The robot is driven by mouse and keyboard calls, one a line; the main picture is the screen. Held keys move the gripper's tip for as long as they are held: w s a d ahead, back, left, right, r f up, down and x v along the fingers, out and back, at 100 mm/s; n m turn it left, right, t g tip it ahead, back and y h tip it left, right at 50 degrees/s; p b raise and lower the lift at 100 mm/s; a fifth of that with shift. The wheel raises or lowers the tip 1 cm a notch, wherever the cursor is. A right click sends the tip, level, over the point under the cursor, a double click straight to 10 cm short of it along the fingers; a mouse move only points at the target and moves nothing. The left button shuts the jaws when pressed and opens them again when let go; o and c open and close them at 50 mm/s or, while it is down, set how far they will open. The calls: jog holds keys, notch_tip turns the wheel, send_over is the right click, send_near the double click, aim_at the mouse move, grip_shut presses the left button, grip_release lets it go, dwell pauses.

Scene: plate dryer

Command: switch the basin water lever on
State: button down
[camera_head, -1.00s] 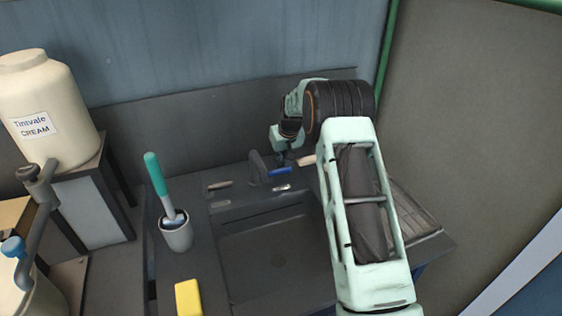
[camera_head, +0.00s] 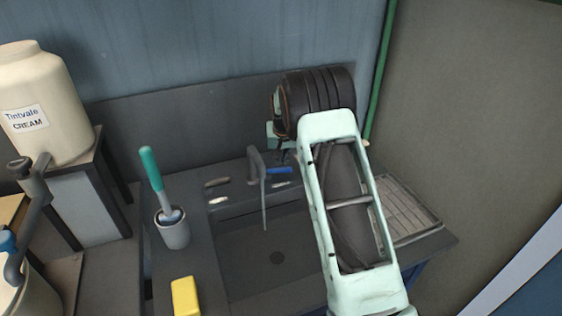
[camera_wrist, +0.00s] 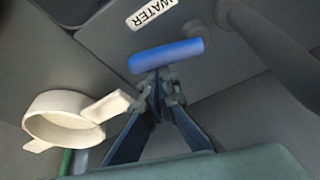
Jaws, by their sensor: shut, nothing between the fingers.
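The basin water lever, a blue bar (camera_head: 280,170), sits behind the basin, right of the grey tap (camera_head: 256,168). A thin pale stream (camera_head: 264,205) runs from the spout down into the basin (camera_head: 262,258). In the wrist view the blue lever (camera_wrist: 166,56) lies beside a white label (camera_wrist: 150,12) reading WATER. My gripper (camera_wrist: 162,88) is shut and empty, its fingertips close to the lever's near side; I cannot tell whether they touch. In the head view my arm hides most of the gripper.
A pale ring with a handle (camera_wrist: 64,118) is left of my fingers in the wrist view. A second, grey lever (camera_head: 217,183) is left of the tap. A brush cup (camera_head: 173,230) and yellow sponge (camera_head: 185,296) stand left of the basin. A ribbed drainboard (camera_head: 408,207) is right.

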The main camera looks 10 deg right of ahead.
jog(key=m, duration=0.1)
jog(key=s+m+h+b, duration=0.1)
jog(key=shift+s+f+m, duration=0.15)
jog(key=shift+s+m, duration=0.1)
jog(key=shift+m, duration=0.15)
jog(key=shift+s+a+b, duration=0.2)
jog(key=shift+s+b, duration=0.4)
jog(key=shift+s, duration=0.05)
jog(key=shift+s+a+b, duration=0.2)
jog(key=shift+s+b, duration=0.35)
jog(key=shift+s, duration=0.05)
jog(key=shift+s+a, duration=0.2)
jog(key=shift+s, duration=0.05)
jog(key=v, duration=1.2)
jog(key=shift+w+d+r, duration=0.2)
jog(key=shift+w, duration=0.1)
